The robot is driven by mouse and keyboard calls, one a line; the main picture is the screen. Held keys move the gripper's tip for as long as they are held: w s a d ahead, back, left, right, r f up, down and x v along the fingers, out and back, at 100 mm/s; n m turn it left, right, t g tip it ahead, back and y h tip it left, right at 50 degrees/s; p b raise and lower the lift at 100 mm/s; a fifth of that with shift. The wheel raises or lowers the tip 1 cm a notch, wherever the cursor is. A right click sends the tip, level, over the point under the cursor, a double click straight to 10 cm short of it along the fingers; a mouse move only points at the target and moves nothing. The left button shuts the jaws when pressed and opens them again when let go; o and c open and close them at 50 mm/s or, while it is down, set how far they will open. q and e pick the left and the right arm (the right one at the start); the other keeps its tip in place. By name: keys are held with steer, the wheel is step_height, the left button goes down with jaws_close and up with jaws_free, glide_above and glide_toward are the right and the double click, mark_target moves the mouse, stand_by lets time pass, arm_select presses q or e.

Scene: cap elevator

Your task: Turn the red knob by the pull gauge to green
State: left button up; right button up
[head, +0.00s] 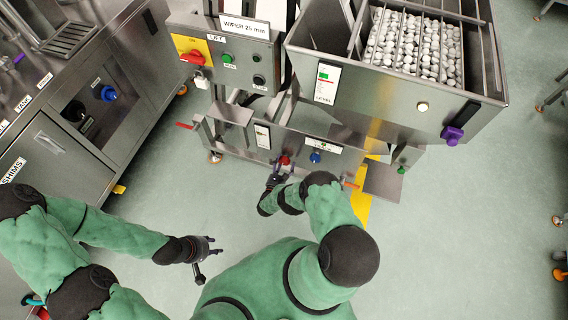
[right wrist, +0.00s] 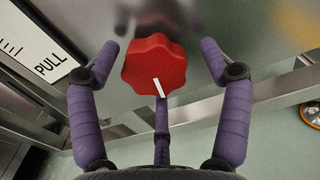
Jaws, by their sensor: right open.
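The red knob (right wrist: 155,65) with a white pointer line is mounted on a steel panel, just right of the white PULL gauge label (right wrist: 35,45) in the right wrist view. The pointer line faces down and slightly right. My right gripper (right wrist: 160,60) is open, with purple fingers on both sides of the knob and a third below it. The side fingertips look apart from the knob. In the head view the red knob (head: 284,160) sits right at my right gripper (head: 278,180). My left gripper (head: 207,248) hangs empty over the floor; its fingers look spread. No green mark shows near the knob.
A blue knob (head: 315,157) sits right of the red knob on the same panel. Above stands the hopper (head: 455,105) of white caps. The floor (head: 450,240) at right is clear.

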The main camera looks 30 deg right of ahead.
steer(key=v, duration=1.1)
steer(key=shift+s+a, duration=0.25)
steer(key=shift+s, duration=0.05)
